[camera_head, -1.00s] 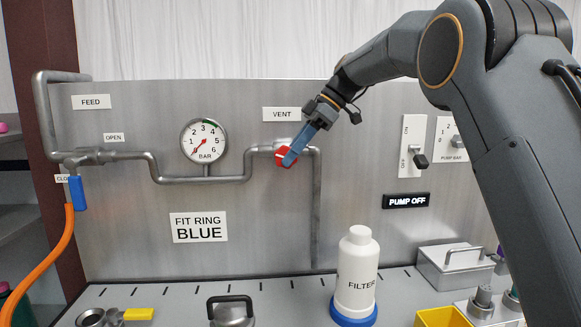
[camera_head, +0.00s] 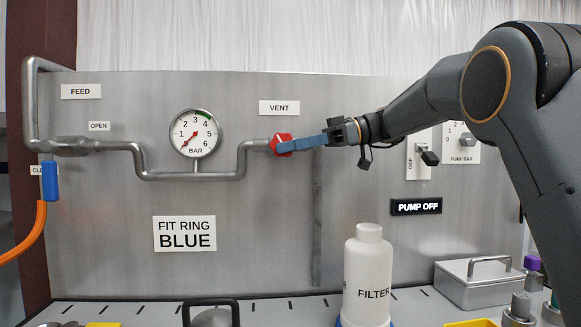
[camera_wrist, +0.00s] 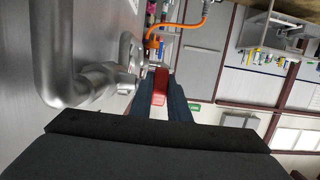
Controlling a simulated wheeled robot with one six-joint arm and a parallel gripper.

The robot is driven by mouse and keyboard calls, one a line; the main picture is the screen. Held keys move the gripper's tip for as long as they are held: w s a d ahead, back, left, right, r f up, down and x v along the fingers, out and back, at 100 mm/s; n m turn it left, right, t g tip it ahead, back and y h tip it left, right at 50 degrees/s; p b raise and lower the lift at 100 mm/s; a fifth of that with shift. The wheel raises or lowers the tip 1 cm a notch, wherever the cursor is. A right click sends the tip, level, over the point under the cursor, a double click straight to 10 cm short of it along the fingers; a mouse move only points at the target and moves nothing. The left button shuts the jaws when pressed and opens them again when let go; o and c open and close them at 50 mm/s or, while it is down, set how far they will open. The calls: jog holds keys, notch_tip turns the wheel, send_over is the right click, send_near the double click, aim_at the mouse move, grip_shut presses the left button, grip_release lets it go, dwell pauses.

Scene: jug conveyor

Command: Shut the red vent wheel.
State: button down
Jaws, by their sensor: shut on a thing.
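The red vent wheel (camera_head: 284,144) sits on the pipe under the VENT label (camera_head: 279,108) in the head view. My gripper (camera_head: 292,145) reaches it from the right, its blue fingers roughly level. The fingers are shut on the wheel. In the wrist view the red wheel (camera_wrist: 160,86) shows between the two dark blue fingers of my gripper (camera_wrist: 162,92). The fingers hide part of the wheel, and its turned angle cannot be told.
The gauge (camera_head: 195,134) has its needle near the low end. A blue feed handle (camera_head: 50,181) hangs down at left. A white filter bottle (camera_head: 368,277) stands below my arm. A PUMP OFF sign (camera_head: 416,206) and a metal box (camera_head: 478,283) are at right.

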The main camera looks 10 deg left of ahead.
jog(key=y+b, duration=0.2)
jog(key=b, duration=0.3)
jog(key=f+g+y+b, duration=0.1)
jog(key=y+b, duration=0.1)
jog(key=b, duration=0.3)
jog(key=shift+a+f, duration=0.1)
jog(key=shift+a, duration=0.05)
jog(key=y+b, duration=0.1)
jog(key=b, duration=0.2)
jog(key=shift+g, duration=0.4)
jog(key=shift+y+b, duration=0.5)
jog(key=shift+b, duration=0.45)
jog(key=c, duration=1.7)
grip_release()
jog(key=shift+a, duration=0.1)
jog(key=shift+r, duration=0.2)
jog(key=shift+b+v, duration=0.3)
jog(key=shift+v, duration=3.6)
jog(key=shift+s, duration=0.1)
